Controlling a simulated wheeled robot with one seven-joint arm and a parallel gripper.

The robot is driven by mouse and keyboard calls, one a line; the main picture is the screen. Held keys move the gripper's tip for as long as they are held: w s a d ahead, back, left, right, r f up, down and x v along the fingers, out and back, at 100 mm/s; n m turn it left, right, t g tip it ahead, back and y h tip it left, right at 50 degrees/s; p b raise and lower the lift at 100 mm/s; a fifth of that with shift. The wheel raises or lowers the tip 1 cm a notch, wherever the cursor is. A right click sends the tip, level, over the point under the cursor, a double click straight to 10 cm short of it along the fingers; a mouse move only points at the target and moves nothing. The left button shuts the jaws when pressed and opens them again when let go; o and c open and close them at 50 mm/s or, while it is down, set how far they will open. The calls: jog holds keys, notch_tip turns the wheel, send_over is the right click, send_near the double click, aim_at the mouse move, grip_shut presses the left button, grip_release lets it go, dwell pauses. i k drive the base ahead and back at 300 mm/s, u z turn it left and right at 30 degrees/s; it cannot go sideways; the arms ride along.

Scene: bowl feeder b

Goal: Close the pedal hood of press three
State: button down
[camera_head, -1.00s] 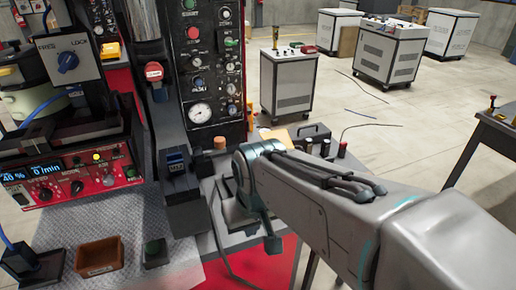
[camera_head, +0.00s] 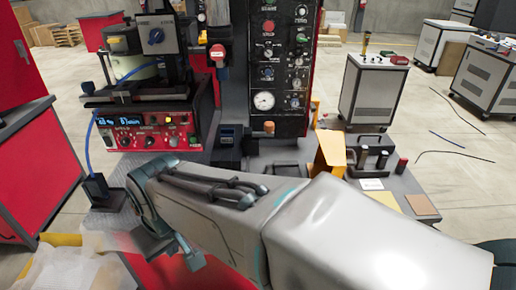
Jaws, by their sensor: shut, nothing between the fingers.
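A tall press (camera_head: 265,70) with a dark panel of knobs, a gauge and buttons stands at the top centre. I cannot tell from a label whether it is press three. No pedal or pedal hood can be made out for certain; the area below the bench front is largely behind my arm. My arm reaches from the lower right to the left across the bench front. My gripper (camera_head: 187,256) points down at the bench's front edge, shut and empty, its fingers partly hidden by the wrist.
A red control box (camera_head: 150,132) with a display stands left of the press. A black block with a cable (camera_head: 100,190) lies near my wrist. An orange upright panel (camera_head: 329,152) and small bottles stand on the right of the bench. Red cabinets (camera_head: 40,170) border the left.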

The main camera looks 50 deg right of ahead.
aim_at(330, 156)
jog(key=u, duration=1)
jog(key=k, duration=1.6)
jog(key=z, duration=1.95)
jog(key=i, duration=0.5)
jog(key=z, duration=0.1)
jog(key=k, duration=0.5)
jog(key=z, duration=0.55)
jog(key=i, duration=0.7)
jog(key=u, duration=0.6)
